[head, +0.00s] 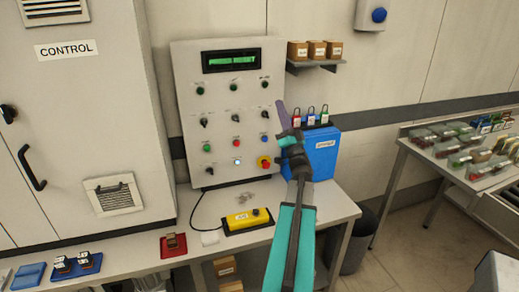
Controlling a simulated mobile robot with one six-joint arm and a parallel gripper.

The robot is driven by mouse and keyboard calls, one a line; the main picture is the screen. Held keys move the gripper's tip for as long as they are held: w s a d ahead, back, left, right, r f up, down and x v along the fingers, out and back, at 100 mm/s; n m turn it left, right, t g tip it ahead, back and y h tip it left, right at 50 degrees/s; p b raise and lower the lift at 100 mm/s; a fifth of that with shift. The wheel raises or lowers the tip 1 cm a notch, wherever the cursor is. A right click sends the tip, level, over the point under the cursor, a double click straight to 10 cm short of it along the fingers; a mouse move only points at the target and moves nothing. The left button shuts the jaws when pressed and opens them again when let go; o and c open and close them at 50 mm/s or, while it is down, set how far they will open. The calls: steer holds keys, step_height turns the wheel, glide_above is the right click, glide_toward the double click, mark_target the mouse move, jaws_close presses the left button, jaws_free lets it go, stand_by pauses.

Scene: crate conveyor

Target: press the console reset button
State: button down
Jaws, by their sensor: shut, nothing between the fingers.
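The console (181,85) is a pale upright panel on the bench in the head view. Its dark display (231,60) shows green text that seems to end in "RESET". Below are lamps, knobs and buttons: a green button (207,148), a red one (236,143), a blue one (264,138), a lit white one (237,161) and a red knob on yellow (264,162). Their labels are too small to read, so I cannot tell which is the reset button. My gripper (281,106) is shut and empty, pointing up in front of the console's right edge.
A blue box (323,155) stands right of the console, partly behind my arm. A yellow pendant (246,219) lies on the bench in front. A shelf (317,64) with small boxes hangs upper right. A control cabinet (75,120) stands left.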

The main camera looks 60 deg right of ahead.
mark_target(265, 139)
step_height(265, 139, down, 22)
steer(key=w+b, duration=0.1)
steer(key=b, duration=1.9)
steer(key=shift+r, duration=0.15)
steer(key=shift+w, duration=0.15)
steer(key=w+d, duration=0.5)
steer(key=w, duration=0.1)
steer(key=shift+w, duration=0.4)
steer(key=shift+w+d+b, duration=0.35)
steer(key=shift+w+d, duration=0.25)
steer(key=shift+w, duration=0.15)
stand_by(2.1)
steer(key=shift+s+a, duration=0.1)
steer(key=shift+s, duration=0.05)
steer(key=shift+s+a, duration=0.4)
steer(key=shift+s, duration=0.15)
